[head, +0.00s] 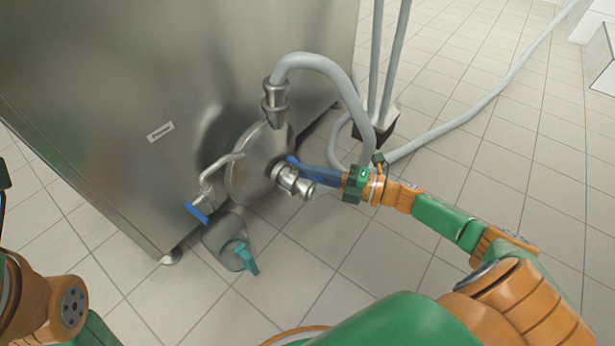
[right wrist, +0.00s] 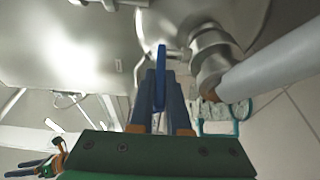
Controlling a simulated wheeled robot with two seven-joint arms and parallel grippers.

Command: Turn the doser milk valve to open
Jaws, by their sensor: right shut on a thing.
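The steel doser (head: 248,180) is a round vessel low on the side of the metal cabinet. A steel valve (head: 297,183) sits at its right side. My right gripper (head: 300,167) is shut on the valve's blue handle. The handle (right wrist: 161,62) shows upright between the dark blue fingers in the right wrist view, its top standing past the fingertips (right wrist: 160,75). In the head view the fingers cover most of it. Part of my left arm shows at the lower left; a small gripper (right wrist: 28,167) at the wrist view's lower left seems to be my left one.
A second valve with a blue handle (head: 196,213) hangs left of the doser. A teal-handled part (head: 246,257) is below it. A grey hose (head: 320,62) arches over my right gripper, and further hose (head: 480,105) runs over the tiled floor. Open floor lies in front.

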